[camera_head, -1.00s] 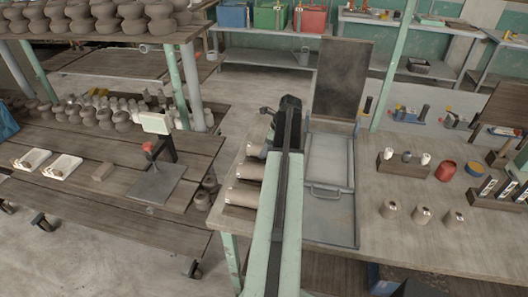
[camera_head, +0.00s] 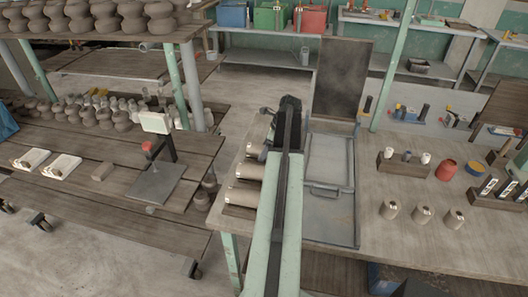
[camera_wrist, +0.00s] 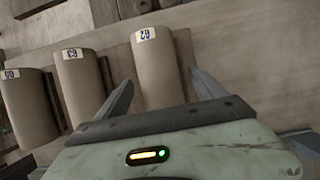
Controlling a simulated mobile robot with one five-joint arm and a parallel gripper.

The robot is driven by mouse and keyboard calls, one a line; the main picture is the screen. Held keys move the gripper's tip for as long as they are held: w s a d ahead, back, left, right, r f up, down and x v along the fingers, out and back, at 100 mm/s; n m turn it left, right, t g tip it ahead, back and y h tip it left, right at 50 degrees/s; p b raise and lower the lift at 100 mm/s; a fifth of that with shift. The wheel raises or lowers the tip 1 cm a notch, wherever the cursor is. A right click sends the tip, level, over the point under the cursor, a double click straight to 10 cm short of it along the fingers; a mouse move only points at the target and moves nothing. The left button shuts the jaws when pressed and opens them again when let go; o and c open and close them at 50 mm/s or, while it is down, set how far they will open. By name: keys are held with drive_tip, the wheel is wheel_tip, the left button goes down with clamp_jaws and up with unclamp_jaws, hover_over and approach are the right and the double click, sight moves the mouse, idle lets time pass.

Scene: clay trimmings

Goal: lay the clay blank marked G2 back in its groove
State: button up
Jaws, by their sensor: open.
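The clay blank marked G2 (camera_wrist: 158,70) is a grey-brown cylinder with a small white label, lying between the two open fingers of my gripper (camera_wrist: 161,82) in the wrist view. One finger is on each side of it, with gaps showing. A blank marked G3 (camera_wrist: 85,85) and another labelled blank (camera_wrist: 30,105) lie to its left in a row. The groove under G2 is hidden. In the head view, blanks (camera_head: 243,193) lie on the left end of the bench, and my gripper is partly hidden by my arm above them.
A grey metal tray (camera_head: 328,235) with a handle and an upright dark panel (camera_head: 340,75) stand right of my arm. Several small clay pieces (camera_head: 422,215), a red pot (camera_head: 445,171) and a wooden block (camera_head: 398,165) are farther right. A shelf (camera_head: 120,165) stands left across a gap.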

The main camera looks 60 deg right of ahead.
drive_tip(key=p+v, duration=0.7)
drive_tip(key=v, duration=0.1)
drive_tip(key=shift+w+a, duration=0.1)
drive_tip(key=shift+f, duration=0.1)
idle(0.4)
